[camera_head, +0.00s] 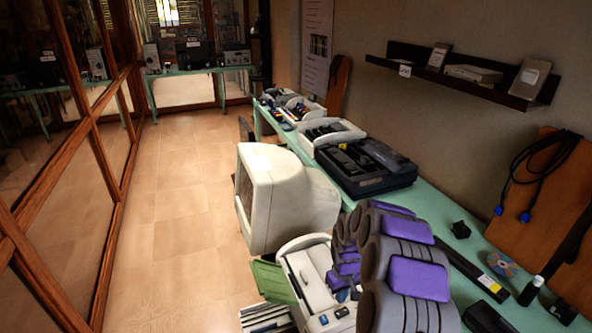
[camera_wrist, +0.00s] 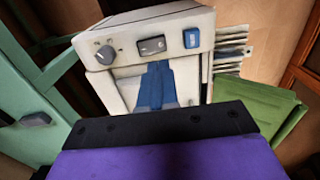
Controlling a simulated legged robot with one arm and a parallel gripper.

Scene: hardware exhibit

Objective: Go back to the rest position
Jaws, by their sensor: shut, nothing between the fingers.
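My gripper (camera_wrist: 157,68) shows in the wrist view as two blue fingers side by side, shut with nothing between them. They are in front of a cream-coloured machine (camera_wrist: 135,28) with a grey knob, a rocker switch and a blue button. Whether they touch it I cannot tell. In the head view, my purple and grey arm fills the lower middle, and the same machine (camera_head: 306,278) stands beside it. My arm hides part of the machine and of the table behind.
A bulky cream monitor (camera_head: 285,200) stands left of my arm. A green table (camera_head: 445,215) runs along the right wall with a black device (camera_head: 365,175), a disc (camera_head: 502,264) and a small bottle (camera_head: 530,291). The tiled floor (camera_head: 180,220) on the left is clear.

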